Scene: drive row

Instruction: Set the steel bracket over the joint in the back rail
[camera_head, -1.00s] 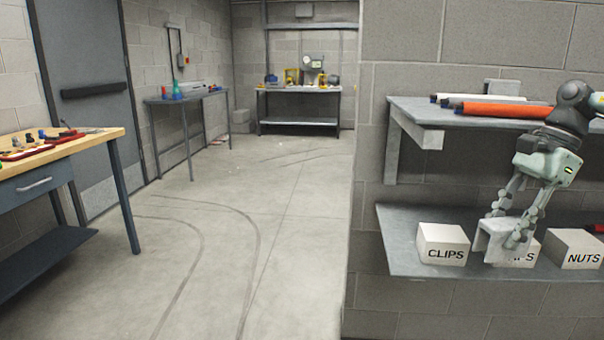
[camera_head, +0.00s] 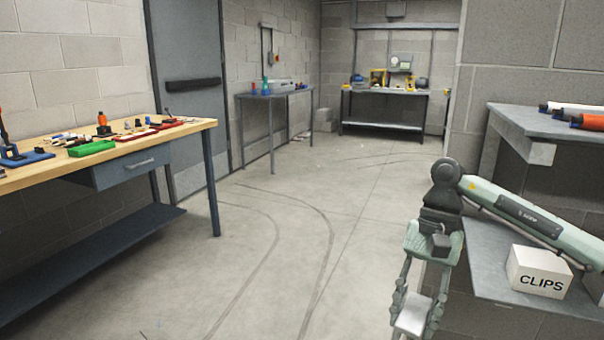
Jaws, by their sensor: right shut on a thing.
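My right gripper (camera_head: 416,322) hangs at the lower right, pointing down, its fingers shut on the steel bracket (camera_head: 411,316). The bracket is a light grey piece between the fingertips, cut by the bottom edge of the picture, over the floor and left of the low shelf. My left gripper is not in view.
A wooden workbench (camera_head: 187,129) with tools and trays stands at the left. A side table (camera_head: 245,95) and a back bench (camera_head: 372,124) stand farther off. The shelf (camera_head: 490,262) with a CLIPS box (camera_head: 540,271) is close at right. The middle floor is clear.

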